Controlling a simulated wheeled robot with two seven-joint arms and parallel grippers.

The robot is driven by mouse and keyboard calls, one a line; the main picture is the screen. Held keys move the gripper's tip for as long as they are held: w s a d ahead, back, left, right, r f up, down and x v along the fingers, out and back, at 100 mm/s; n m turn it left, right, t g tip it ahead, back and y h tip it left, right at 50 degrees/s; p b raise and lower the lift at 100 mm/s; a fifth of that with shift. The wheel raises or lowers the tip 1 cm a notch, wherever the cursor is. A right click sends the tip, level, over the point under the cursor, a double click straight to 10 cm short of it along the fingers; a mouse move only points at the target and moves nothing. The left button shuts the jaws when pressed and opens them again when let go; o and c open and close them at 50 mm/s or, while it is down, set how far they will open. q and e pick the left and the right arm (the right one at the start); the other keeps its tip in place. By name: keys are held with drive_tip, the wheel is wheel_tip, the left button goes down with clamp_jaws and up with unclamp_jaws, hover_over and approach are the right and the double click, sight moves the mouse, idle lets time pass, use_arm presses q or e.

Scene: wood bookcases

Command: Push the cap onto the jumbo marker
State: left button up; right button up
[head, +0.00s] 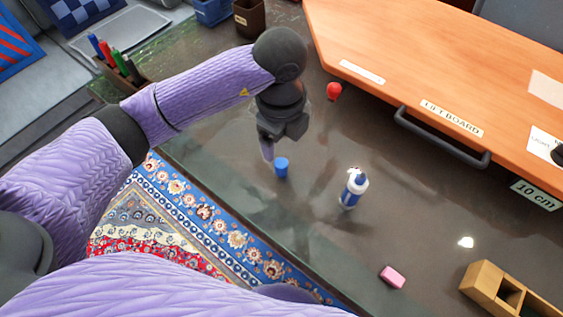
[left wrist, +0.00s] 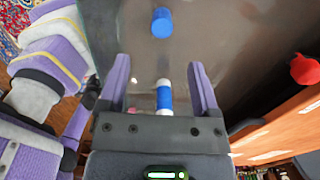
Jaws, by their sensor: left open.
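The jumbo marker (head: 353,190), white with a blue band and a blue tip, stands upright on the dark glossy tabletop. The blue cap (head: 281,167) is apart from it, to its left. My left gripper (head: 267,150) is open, pointing down close to the cap's upper left; it holds nothing. In the left wrist view its two purple fingers (left wrist: 160,61) are spread. The marker (left wrist: 164,97) shows between them in the picture, and the cap (left wrist: 162,22) shows beyond their tips. Depth between fingers and cap is hard to tell. My right gripper is not in view.
A red object (head: 333,91) lies behind the marker, near the orange lift board (head: 420,60) with its dark handle. A pink eraser (head: 392,277) and a wooden organizer (head: 480,277) are at front right. A pen holder (head: 120,84) stands at back left. Tabletop around the marker is clear.

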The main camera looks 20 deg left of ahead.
sight(281, 162)
use_arm(q)
wheel_tip(281, 162, down, 3)
drive_tip(key=shift+f+b, duration=0.2)
drive_tip(key=shift+b, duration=0.45)
drive_tip(key=shift+f, duration=0.3)
drive_tip(key=shift+r, duration=0.1)
wheel_tip(281, 162, down, 5)
drive_tip(key=b, duration=0.3)
drive_tip(key=shift+w+f, duration=0.15)
drive_tip(key=shift+f, duration=0.05)
drive_tip(key=shift+r, duration=0.1)
drive_tip(key=shift+c, duration=0.3)
